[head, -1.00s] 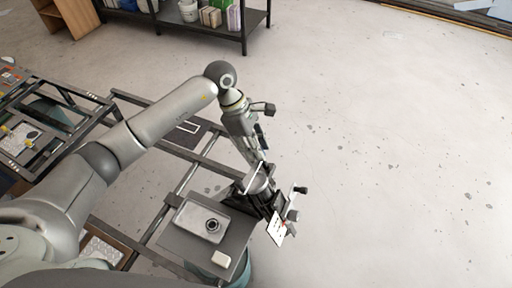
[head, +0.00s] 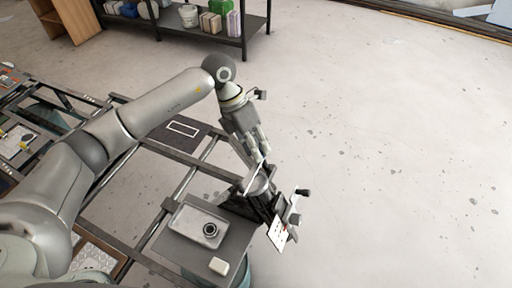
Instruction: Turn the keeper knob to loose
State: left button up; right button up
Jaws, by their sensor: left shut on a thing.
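The spring suspension device (head: 262,193) stands at the far right corner of a grey bench plate. It has a grey cylinder, a dark frame and a white card with red marks (head: 280,236) on its right side. A black-ended handle (head: 303,192) sticks out to the right. My left gripper (head: 260,156) points down at the top of the device and is shut on a small part there. It looks like the keeper knob, but the fingers hide it, and its setting cannot be read. My right gripper is not in view.
A silver tray with a round dark-rimmed piece (head: 210,230) lies left of the device. A small cream block (head: 219,266) sits near the plate's front. Dark frame rails run to the left. A shelf (head: 245,40) stands at the back. The floor at right is clear.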

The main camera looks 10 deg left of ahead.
pick_arm(q)
jog(key=n, duration=0.3)
jog(key=shift+w+n, duration=0.1)
jog(key=shift+n, duration=0.2)
jog(key=n, duration=0.4)
jog(key=shift+r, duration=0.1)
jog(key=shift+n, duration=0.3)
jog(key=o, duration=1)
jog(key=shift+o, duration=0.2)
jog(key=shift+a+r, duration=0.1)
jog(key=s+v, duration=0.1)
jog(key=v, duration=1)
jog(key=shift+w+a+r, duration=0.2)
jog(key=shift+w+r, duration=0.05)
jog(key=shift+w, duration=0.25)
